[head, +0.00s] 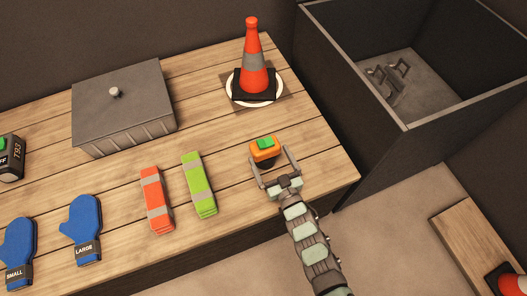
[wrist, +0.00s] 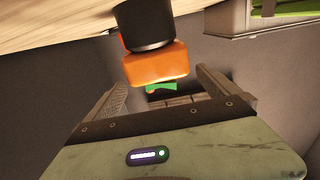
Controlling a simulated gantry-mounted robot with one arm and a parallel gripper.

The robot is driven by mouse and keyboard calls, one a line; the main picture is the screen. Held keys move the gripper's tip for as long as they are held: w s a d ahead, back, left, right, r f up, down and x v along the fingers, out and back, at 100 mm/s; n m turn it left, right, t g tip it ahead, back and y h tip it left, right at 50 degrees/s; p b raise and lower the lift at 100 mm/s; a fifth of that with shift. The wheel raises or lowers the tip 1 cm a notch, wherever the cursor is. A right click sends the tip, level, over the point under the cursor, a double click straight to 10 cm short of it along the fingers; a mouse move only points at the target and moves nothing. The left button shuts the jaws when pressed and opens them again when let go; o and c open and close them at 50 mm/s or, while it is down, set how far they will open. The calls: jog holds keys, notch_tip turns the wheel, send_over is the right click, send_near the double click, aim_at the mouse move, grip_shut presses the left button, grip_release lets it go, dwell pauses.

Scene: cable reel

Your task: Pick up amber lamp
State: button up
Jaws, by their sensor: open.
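The amber lamp (head: 263,155) stands on the wooden table near its right front edge. It has an orange body, a dark base and a green part on top. My gripper (head: 271,158) is open and empty beside it, one finger to each side in the head view. In the wrist view the lamp (wrist: 157,63) is straight ahead, its black base (wrist: 142,27) away from me. The open gripper (wrist: 162,80) has the green part roughly between its fingertips, with most of the orange body beyond them. I cannot tell whether either finger touches it.
An orange cone (head: 254,70) stands on a white plate behind the lamp. Green (head: 198,183) and orange (head: 157,200) folded bands lie to the left, then blue mitts (head: 82,230) and a grey lidded box (head: 125,105). A deep dark bin (head: 365,100) stands right of the table.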

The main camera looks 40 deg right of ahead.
aim_at(262, 139)
jog(key=shift+w+d+f+b, duration=0.15)
jog(key=shift+w+d+b, duration=0.15)
jog(key=shift+w, duration=0.3)
jog(key=b+x, duration=0.2)
jog(key=x, duration=0.2)
jog(key=shift+s, duration=0.1)
jog(key=shift+c, duration=0.8)
jog(key=c, duration=1.2)
jog(key=shift+c, duration=0.2)
